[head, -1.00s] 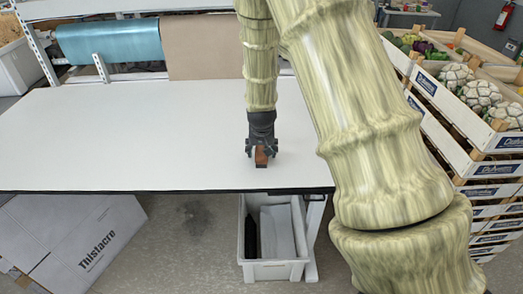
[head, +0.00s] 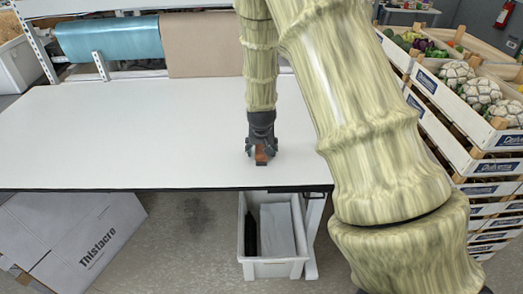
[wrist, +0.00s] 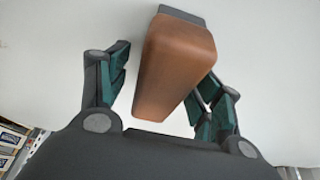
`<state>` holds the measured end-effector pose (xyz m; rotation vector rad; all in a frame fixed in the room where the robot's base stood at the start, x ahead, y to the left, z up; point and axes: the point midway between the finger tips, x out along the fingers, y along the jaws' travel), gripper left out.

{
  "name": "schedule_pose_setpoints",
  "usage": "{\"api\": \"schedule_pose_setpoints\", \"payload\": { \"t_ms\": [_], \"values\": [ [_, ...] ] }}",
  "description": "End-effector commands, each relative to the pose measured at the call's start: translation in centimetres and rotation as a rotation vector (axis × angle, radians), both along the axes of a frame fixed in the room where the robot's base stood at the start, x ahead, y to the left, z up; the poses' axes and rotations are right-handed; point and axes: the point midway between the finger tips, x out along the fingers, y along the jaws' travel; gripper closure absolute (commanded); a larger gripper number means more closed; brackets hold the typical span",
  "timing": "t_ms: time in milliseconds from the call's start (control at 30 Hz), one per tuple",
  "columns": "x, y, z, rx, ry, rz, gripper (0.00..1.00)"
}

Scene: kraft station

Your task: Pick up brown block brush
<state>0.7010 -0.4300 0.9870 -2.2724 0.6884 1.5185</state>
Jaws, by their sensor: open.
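The brown block brush (head: 261,155) stands on the white table near its front edge. In the wrist view the brush (wrist: 175,62) shows a smooth brown wooden body with a dark grey part at its far end. My gripper (head: 262,150) is lowered over the brush from above. In the wrist view my gripper (wrist: 165,90) has its green-padded fingers apart, one on each side of the brush. A gap shows on the left side; on the right the finger lies close, and I cannot tell whether it touches.
The white table (head: 120,130) is otherwise clear. A white bin (head: 272,268) with a dark item stands below its front edge. A cardboard box (head: 75,235) lies at lower left. Crates of vegetables (head: 460,115) are stacked at the right.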

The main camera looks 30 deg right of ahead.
Motion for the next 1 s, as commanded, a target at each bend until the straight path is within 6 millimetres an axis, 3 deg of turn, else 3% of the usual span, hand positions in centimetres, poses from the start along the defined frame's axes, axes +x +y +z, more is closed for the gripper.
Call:
{"api": "schedule_pose_setpoints", "payload": {
  "t_ms": [200,500,1000],
  "values": [
    [0.0,0.0,0.0,0.000,0.000,0.000,0.35],
    [0.0,0.0,0.0,0.000,0.000,0.000,0.87],
    [0.1,0.0,1.2,0.000,-0.002,0.000,0.87]
  ]
}}
